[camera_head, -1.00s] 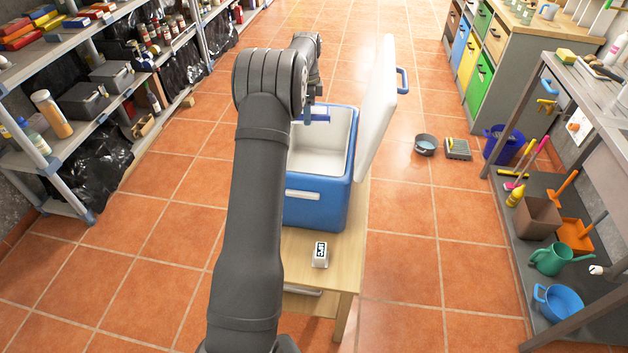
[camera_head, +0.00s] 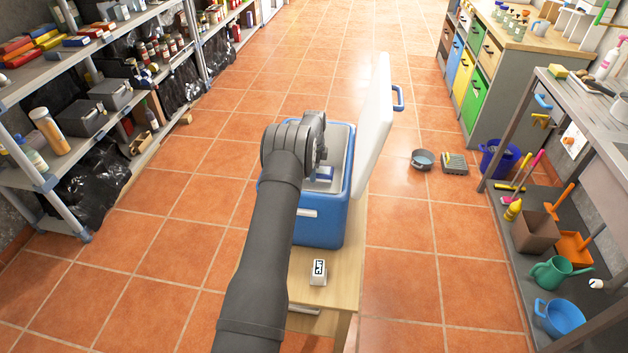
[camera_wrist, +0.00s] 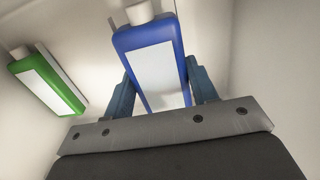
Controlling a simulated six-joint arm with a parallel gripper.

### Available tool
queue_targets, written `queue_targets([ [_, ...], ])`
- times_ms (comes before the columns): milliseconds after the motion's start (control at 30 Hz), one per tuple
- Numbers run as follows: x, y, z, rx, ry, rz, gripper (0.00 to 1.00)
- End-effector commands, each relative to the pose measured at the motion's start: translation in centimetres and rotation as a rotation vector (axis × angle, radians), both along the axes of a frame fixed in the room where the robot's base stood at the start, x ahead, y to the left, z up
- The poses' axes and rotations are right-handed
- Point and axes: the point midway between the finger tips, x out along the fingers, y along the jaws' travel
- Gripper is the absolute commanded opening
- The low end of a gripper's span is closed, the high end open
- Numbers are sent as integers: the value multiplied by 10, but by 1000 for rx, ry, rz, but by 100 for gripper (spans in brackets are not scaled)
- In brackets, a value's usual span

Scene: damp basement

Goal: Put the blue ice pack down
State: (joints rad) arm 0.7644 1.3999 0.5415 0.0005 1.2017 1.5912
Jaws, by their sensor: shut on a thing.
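The blue ice pack (camera_wrist: 150,60) has a white label and a pale cap, and shows between my gripper's fingers in the wrist view. My gripper (camera_wrist: 158,85) is shut on it. In the head view a bit of the blue ice pack (camera_head: 324,173) shows inside the open blue cooler (camera_head: 322,228), beside my arm. The white cooler interior surrounds the pack in the wrist view. Whether the pack touches the cooler floor I cannot tell. My arm hides much of the cooler's left side in the head view.
A green ice pack (camera_wrist: 48,82) lies inside the cooler, left of the blue one. The cooler's white lid (camera_head: 374,135) stands open on the right. The cooler sits on a wooden table (camera_head: 345,275) with a small white labelled object (camera_head: 318,272) in front.

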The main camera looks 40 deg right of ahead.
Motion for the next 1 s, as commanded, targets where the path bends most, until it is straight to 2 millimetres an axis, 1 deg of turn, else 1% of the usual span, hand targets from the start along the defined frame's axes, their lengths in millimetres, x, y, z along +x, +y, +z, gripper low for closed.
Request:
queue_targets([
  [167, 0, 0, -18, -1, -1, 0, 23],
  [233, 0, 0, -29, 0, 0, 0, 23],
  [333, 0, 0, -40, -1, -1, 1, 23],
  [567, 1, 0, -41, -1, -3, 1, 23],
  [700, 0, 0, -45, -1, -1, 1, 23],
  [733, 0, 0, -44, -1, -1, 1, 58],
  [800, 0, 0, -44, -1, -1, 1, 72],
  [833, 0, 0, -44, -1, -1, 1, 74],
  [1000, 0, 0, -44, -1, -1, 1, 74],
])
